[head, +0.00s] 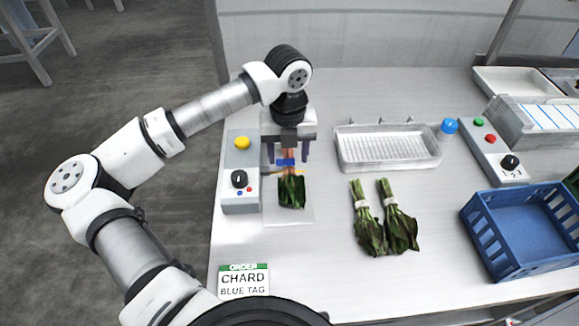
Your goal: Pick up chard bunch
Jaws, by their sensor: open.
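A chard bunch (291,192) lies on a pale flat plate beside a control box, its dark leaves toward the front and its reddish stems toward the back. A blue tag or band (285,162) shows around its stems. My gripper (288,155) is directly above the stem end, pointing down, with its two dark fingers apart, one on each side of the stems. The picture does not show whether the fingers touch the stems. An order card (244,280) at the front edge reads "CHARD BLUE TAG".
Two leafy bunches with pale bands (369,225) (398,225) lie right of the plate. A clear tray (388,147) stands behind them. A control box (240,188) stands left of the plate. A blue crate (485,238) is at the right. The front middle of the counter is clear.

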